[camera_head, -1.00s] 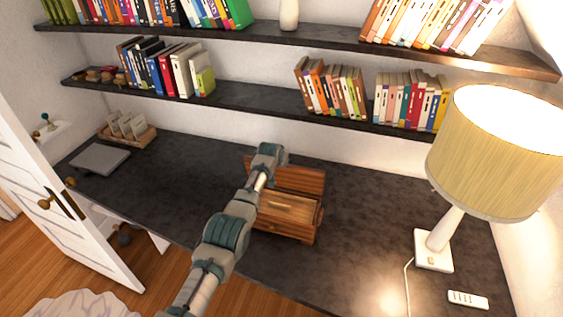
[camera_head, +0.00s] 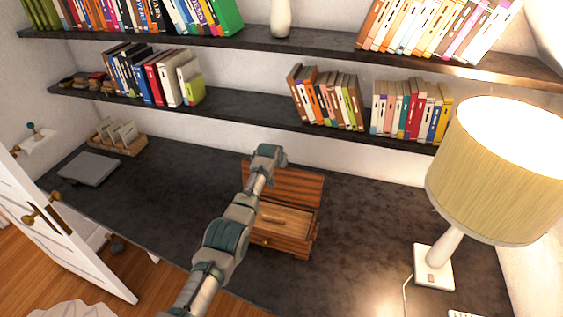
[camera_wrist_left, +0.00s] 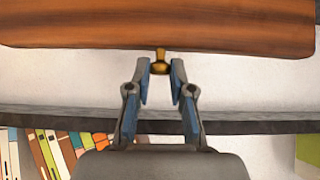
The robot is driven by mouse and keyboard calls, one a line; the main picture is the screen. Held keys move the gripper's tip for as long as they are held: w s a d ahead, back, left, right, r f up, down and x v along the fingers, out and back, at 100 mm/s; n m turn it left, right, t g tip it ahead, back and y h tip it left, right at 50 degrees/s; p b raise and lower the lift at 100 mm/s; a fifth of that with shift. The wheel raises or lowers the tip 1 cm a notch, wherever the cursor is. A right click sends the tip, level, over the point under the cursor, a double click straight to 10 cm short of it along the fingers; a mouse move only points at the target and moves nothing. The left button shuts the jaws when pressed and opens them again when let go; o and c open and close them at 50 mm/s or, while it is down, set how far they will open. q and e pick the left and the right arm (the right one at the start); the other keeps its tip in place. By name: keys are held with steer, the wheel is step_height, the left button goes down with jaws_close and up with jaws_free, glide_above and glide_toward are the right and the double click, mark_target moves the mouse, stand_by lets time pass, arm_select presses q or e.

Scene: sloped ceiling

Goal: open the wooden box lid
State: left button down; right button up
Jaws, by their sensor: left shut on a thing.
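The wooden box (camera_head: 289,244) stands on the dark desk in the head view. Its lid (camera_head: 302,183) is raised and tilted back at the rear, and the pale interior shows. My left arm reaches over the box's left side to the raised lid; its fingertips are hidden in the head view. In the left wrist view, the lid's wooden edge (camera_wrist_left: 120,30) spans the top. My left gripper (camera_wrist_left: 160,70) is shut on the small brass knob (camera_wrist_left: 160,55) of the lid, one finger on each side. My right gripper is not in view.
A lit table lamp (camera_head: 433,267) stands at the desk's right. A grey laptop-like slab (camera_head: 88,169) and a card holder (camera_head: 119,143) lie at the left. A shelf of books (camera_head: 235,108) runs behind the box. The desk (camera_head: 365,225) right of the box is clear.

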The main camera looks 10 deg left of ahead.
arm_select(q)
steer(key=shift+w+r, duration=0.2)
steer(key=shift+r, duration=0.15)
steer(key=c, duration=1.1)
jaws_free()
steer(key=shift+o, duration=0.4)
steer(key=shift+s+f, duration=0.1)
steer(key=shift+s, duration=0.15)
steer(key=v, duration=1.2)
steer(key=shift+f, duration=0.1)
